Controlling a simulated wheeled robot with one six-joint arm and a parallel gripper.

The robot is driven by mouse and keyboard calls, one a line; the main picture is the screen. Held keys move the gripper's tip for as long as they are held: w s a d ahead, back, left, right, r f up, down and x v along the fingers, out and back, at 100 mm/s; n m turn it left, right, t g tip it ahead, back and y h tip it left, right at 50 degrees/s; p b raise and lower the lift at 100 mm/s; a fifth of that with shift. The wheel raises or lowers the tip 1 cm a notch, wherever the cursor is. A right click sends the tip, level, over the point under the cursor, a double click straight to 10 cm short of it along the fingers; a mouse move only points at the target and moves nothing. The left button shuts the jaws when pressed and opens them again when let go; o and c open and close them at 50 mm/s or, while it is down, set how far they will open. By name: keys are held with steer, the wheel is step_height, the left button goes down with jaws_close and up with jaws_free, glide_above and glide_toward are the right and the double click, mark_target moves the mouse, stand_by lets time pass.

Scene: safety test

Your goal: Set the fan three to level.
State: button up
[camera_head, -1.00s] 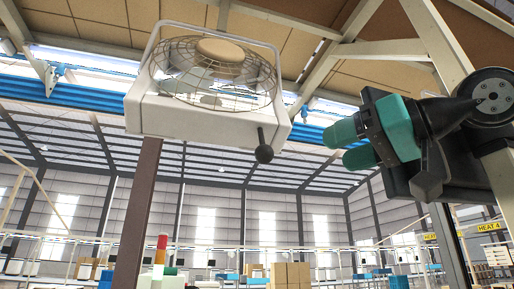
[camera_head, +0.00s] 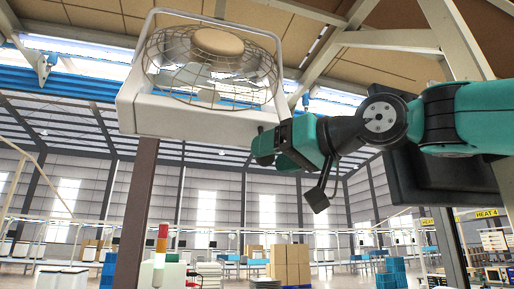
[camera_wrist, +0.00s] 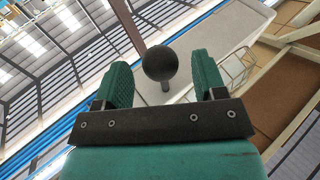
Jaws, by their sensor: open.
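The fan (camera_head: 205,65) has a round wire cage and a beige hub, tilted in a white housing (camera_head: 190,122) on a brown post. Its control lever ends in a dark ball knob (camera_wrist: 160,63), seen in the wrist view just beyond and between my fingertips. In the head view my arm hides the lever. My gripper (camera_head: 266,148) is at the housing's lower right corner. In the wrist view my gripper (camera_wrist: 155,82) has its two green fingers apart, one on each side of the knob. I cannot tell whether either finger touches it.
The brown post (camera_head: 137,215) stands under the housing. A signal light (camera_head: 161,245) with a red top, cardboard boxes (camera_head: 290,264) and blue crates (camera_head: 390,278) are lower down. A pale diagonal beam (camera_head: 455,40) rises at the right.

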steer(key=p+x, duration=0.1)
steer(key=x, duration=0.3)
